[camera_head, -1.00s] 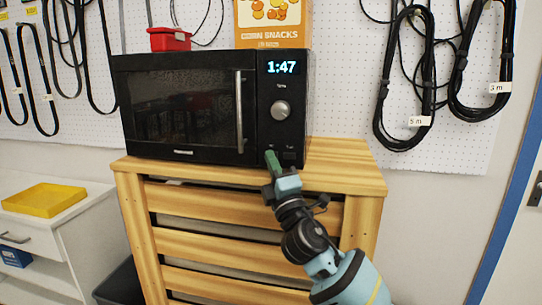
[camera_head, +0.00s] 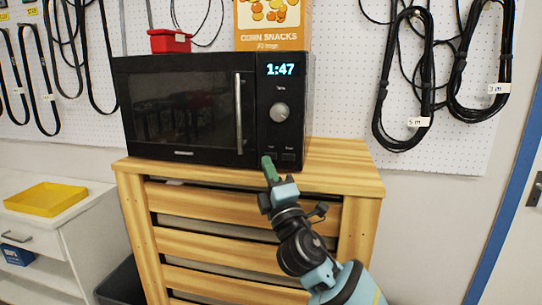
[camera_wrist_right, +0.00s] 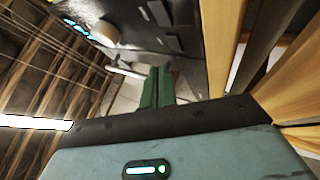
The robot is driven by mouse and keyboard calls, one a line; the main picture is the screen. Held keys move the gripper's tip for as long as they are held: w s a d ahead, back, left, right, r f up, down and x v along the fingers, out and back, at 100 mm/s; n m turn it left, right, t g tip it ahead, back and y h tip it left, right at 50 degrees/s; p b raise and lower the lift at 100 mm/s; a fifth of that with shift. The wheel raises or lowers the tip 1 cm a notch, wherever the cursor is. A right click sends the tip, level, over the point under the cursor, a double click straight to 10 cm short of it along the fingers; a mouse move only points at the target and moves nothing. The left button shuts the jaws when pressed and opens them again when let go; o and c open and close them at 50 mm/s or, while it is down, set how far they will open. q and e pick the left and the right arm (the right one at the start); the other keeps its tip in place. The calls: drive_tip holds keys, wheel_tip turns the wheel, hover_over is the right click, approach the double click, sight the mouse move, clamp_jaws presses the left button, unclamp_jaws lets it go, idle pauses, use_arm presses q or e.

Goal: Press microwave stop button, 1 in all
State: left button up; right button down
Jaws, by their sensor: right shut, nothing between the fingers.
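The black microwave (camera_head: 190,108) stands on a wooden slatted cabinet and its display (camera_head: 280,69) reads 1:47. Its control panel has a round knob (camera_head: 280,112) and two low buttons, a left button (camera_head: 271,153) and a right button (camera_head: 289,156). Their labels are too small to read surely. My right gripper (camera_head: 268,160) is shut and empty, its green fingertips just below the left button in the head view. Contact cannot be told. In the right wrist view, the shut fingers (camera_wrist_right: 157,84) point toward the panel, with the knob (camera_wrist_right: 104,33) beyond. My left gripper is not in view.
The wooden cabinet (camera_head: 340,171) has bare top to the right of the microwave. A red box (camera_head: 170,41) and a snack carton (camera_head: 272,24) sit on the microwave. Cables (camera_head: 428,75) hang on the pegboard. A yellow tray (camera_head: 45,199) lies on a white cabinet at left.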

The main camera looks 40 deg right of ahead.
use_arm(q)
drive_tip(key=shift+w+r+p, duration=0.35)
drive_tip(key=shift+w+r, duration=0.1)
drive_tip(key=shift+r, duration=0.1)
use_arm(e)
drive_tip(key=s+a, duration=0.2)
drive_tip(key=shift+s+a, duration=0.15)
drive_tip(key=shift+a, duration=0.2)
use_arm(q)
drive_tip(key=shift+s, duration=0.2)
